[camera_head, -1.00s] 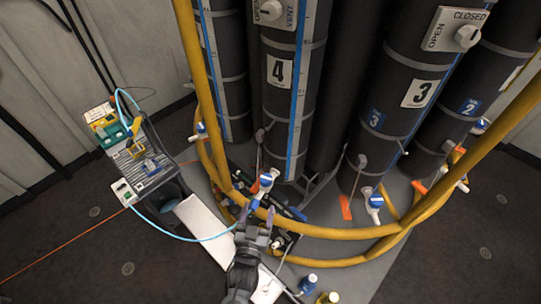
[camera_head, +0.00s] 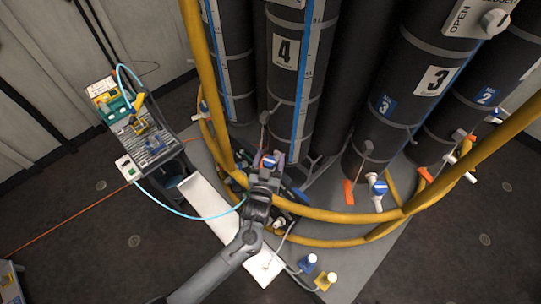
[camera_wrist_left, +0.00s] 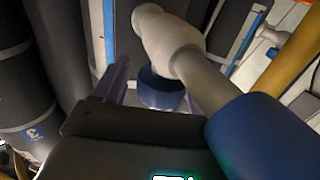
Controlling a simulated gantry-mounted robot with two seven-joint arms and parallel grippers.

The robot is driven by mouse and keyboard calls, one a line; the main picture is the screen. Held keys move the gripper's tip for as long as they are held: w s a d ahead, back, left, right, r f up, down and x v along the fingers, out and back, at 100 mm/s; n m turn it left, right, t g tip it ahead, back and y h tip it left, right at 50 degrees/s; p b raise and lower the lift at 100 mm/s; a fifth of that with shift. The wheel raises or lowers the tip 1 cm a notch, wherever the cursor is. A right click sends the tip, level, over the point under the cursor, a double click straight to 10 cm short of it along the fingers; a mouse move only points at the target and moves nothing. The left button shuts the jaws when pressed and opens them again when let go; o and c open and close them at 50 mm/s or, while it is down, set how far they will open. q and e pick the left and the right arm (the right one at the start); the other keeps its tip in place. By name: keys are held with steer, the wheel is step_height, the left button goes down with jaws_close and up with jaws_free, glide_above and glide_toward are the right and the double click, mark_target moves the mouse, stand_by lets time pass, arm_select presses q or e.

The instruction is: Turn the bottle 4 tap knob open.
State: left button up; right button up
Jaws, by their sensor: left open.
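Bottle 4 (camera_head: 288,85) is a tall dark cylinder with a white "4" label and a blue-striped scale. Its tap (camera_head: 269,161), blue and white, sits at its foot and is partly covered by my left gripper (camera_head: 266,170). In the left wrist view, the tap's white body (camera_wrist_left: 168,38) rises above a blue part (camera_wrist_left: 160,90). The open fingers of my left gripper (camera_wrist_left: 157,95) stand either side of this blue part. I cannot tell whether they touch it. A larger blue part (camera_wrist_left: 265,135) on a grey stem fills the lower right there. My right gripper is not seen.
A yellow rail (camera_head: 330,215) curves around the bottles, close to my left arm. Bottle 3 (camera_head: 400,100) has its own tap (camera_head: 377,188) to the right. A cart (camera_head: 145,135) stands at left. Two small bottles (camera_head: 317,272) are near the front.

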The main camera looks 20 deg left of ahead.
arm_select(q)
steer(key=shift+w+a, duration=0.1)
steer(key=shift+w, duration=0.4)
steer(key=c, duration=1)
steer(key=shift+o, duration=0.2)
steer(key=shift+a+f+n+g+y+b, duration=0.15)
steer(key=shift+n+g+y+b, duration=0.15)
steer(key=shift+n+y+b, duration=0.7)
steer(key=shift+s+a+n+g+y, duration=0.1)
steer(key=shift+n+g+y, duration=0.3)
steer(key=shift+y, duration=0.8)
steer(key=o, duration=1)
steer(key=shift+c, duration=0.2)
steer(key=shift+r+h+p, duration=0.2)
steer(key=shift+h+p, duration=0.1)
